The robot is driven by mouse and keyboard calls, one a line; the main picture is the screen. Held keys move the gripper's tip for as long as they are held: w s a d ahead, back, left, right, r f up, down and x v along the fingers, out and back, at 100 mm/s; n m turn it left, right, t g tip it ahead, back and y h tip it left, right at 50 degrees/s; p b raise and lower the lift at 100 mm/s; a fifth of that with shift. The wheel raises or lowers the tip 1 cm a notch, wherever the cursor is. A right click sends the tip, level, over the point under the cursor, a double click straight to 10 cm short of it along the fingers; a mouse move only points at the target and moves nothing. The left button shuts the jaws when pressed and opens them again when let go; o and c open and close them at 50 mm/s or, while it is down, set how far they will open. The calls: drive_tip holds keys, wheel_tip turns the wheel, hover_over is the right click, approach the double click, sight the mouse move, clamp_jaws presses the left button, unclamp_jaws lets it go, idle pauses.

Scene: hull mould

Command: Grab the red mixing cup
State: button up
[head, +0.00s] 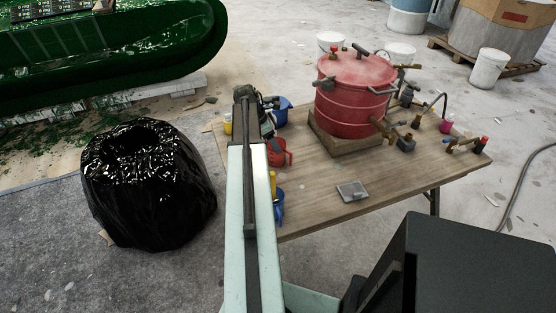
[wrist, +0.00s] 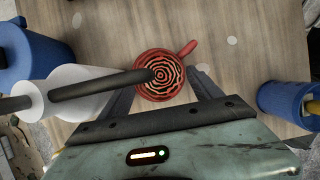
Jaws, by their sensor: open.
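The red mixing cup (head: 281,153) stands on the left part of the wooden table, partly hidden by my arm in the head view. In the wrist view the red cup (wrist: 141,86) is upright and seen from above, with dark and light rings inside and its handle pointing to the upper right. My gripper (wrist: 163,88) is open, with one finger on each side of the cup's lower part in the picture. I cannot tell whether the fingers touch it. In the head view my gripper (head: 267,122) is just above and behind the cup, mostly hidden by my arm.
A blue container (head: 283,108) stands behind the cup and another blue one (head: 278,208) in front. In the wrist view a dark rod (wrist: 95,86) with white discs reaches over the cup. A red pressure pot (head: 350,95) stands right; a black bag (head: 150,190) is left.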

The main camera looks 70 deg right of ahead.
drive_tip(key=b+x, duration=0.4)
drive_tip(key=x, duration=0.1)
drive_tip(key=shift+w+f+b, duration=0.1)
drive_tip(key=shift+f+b, duration=0.15)
drive_tip(key=shift+b, duration=0.15)
drive_tip(key=shift+r, duration=0.2)
drive_tip(key=c, duration=1.1)
drive_tip(key=shift+r+p, duration=0.55)
drive_tip(key=shift+p, duration=0.15)
drive_tip(key=shift+w+a+r, duration=0.15)
drive_tip(key=shift+w+a, duration=0.05)
drive_tip(key=w+a, duration=0.4)
drive_tip(key=w, duration=0.1)
drive_tip(key=shift+w+a, duration=0.15)
drive_tip(key=r+p, duration=1.3)
drive_tip(key=p, duration=0.1)
drive_tip(key=shift+w+a+r, duration=0.2)
drive_tip(key=shift+w+r, duration=0.05)
drive_tip(key=shift+r, duration=0.1)
